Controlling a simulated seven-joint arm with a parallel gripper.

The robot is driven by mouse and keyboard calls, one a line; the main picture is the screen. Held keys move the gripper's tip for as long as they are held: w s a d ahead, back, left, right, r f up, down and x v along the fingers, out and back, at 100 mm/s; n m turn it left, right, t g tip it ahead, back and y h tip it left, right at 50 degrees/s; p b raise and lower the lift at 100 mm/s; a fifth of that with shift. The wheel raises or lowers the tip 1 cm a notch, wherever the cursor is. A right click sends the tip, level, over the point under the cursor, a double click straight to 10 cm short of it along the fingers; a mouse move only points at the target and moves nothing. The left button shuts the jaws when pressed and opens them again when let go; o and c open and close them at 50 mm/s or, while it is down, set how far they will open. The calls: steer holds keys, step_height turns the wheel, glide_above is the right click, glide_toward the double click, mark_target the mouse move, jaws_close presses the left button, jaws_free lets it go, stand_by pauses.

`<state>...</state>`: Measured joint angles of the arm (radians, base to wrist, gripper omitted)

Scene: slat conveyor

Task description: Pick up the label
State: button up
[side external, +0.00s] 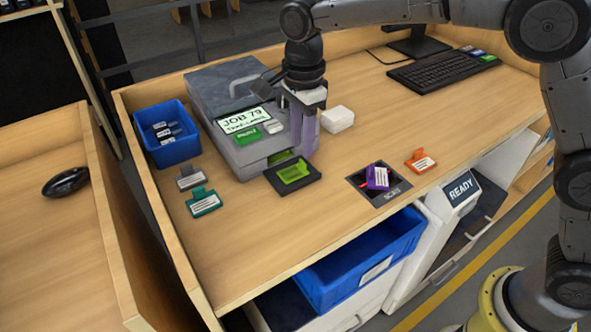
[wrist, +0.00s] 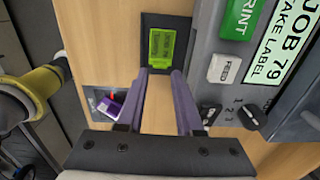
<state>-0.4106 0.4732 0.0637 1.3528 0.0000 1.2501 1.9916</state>
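A yellow-green label (side external: 294,171) lies on a black tray (side external: 308,184) at the front of the grey label printer (side external: 248,160). The label also shows at the top centre of the wrist view (wrist: 161,43). My gripper (side external: 303,150) points down beside the printer, above and behind the label in the side view. In the wrist view my gripper (wrist: 159,72) is open, with bare wood between its two purple fingers. The label lies just beyond the fingertips, apart from them. The printer screen (side external: 243,119) reads JOB 79, TAKE LABEL.
A purple tag (side external: 378,177) sits on a dark scan pad (side external: 395,193). Orange (side external: 420,160), grey (side external: 191,178) and teal (side external: 203,203) tags lie on the desk. A blue bin (side external: 168,152) stands left; a white box (side external: 337,119) is behind my gripper. The desk's front middle is clear.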

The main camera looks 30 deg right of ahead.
mark_target(302, 162)
steer(key=shift+d+f, duration=0.1)
steer(key=shift+f, duration=2.3)
steer(key=c, duration=0.4)
steer(key=shift+o, duration=0.2)
steer(key=shift+r, duration=0.1)
